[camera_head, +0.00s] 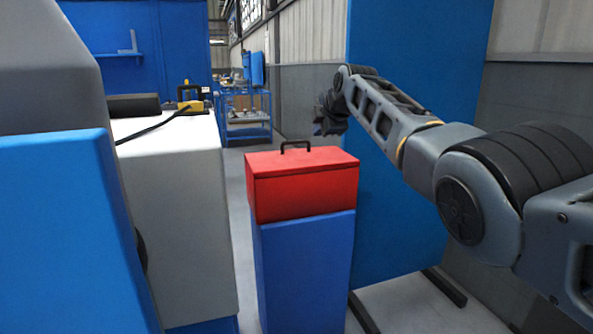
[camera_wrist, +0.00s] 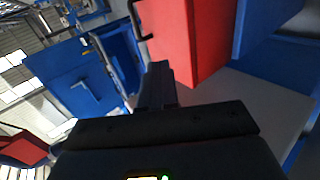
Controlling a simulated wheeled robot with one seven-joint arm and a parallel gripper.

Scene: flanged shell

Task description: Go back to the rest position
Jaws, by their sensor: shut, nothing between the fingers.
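My arm reaches in from the right in the head view, and my gripper (camera_head: 328,118) hangs at its far end, above and behind the red box. In the wrist view the dark fingers of my gripper (camera_wrist: 160,82) are together with nothing between them. The red box (camera_head: 300,188) has a black handle on its lid and stands on a blue pedestal (camera_head: 305,270). The red box also shows in the wrist view (camera_wrist: 185,35), beside the fingers and apart from them.
A grey-white cabinet (camera_head: 185,220) with a yellow-and-black device (camera_head: 192,97) on top stands at the left. A tall blue panel (camera_head: 400,220) is behind my arm. A blue cart (camera_head: 245,105) stands far back. Bare floor shows between the cabinet and the pedestal.

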